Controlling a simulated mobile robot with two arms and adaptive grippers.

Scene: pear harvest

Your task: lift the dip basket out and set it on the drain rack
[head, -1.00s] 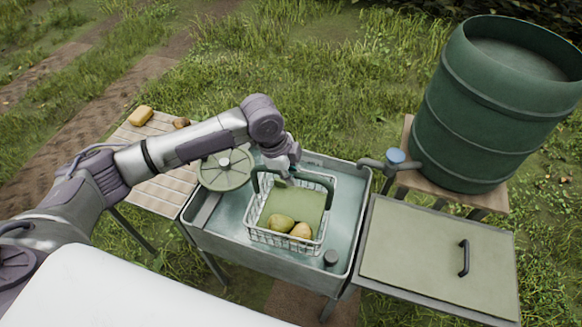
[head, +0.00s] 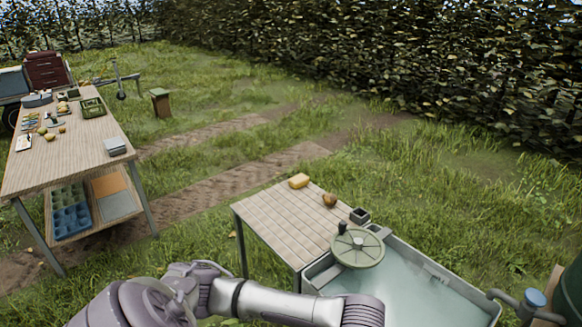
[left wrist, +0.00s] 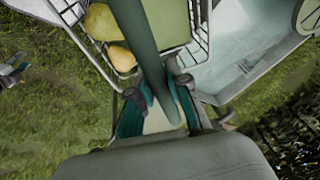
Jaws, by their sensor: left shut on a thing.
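My left gripper (left wrist: 160,98) is shut on the dark green handle (left wrist: 140,40) of the dip basket. The wire basket (left wrist: 202,35) shows at the top of the left wrist view, with yellow-green pears (left wrist: 103,24) and a green plate (left wrist: 168,22) in it. It appears clear of the sink, with grass visible beside it. The basket and gripper are outside the head view; only my left arm shows at its bottom. The slatted drain rack (head: 282,222) stands left of the sink.
The sink (head: 420,300) holds water, with a round green lid (head: 357,248) at its corner. A cluttered wooden table (head: 75,150) stands left.

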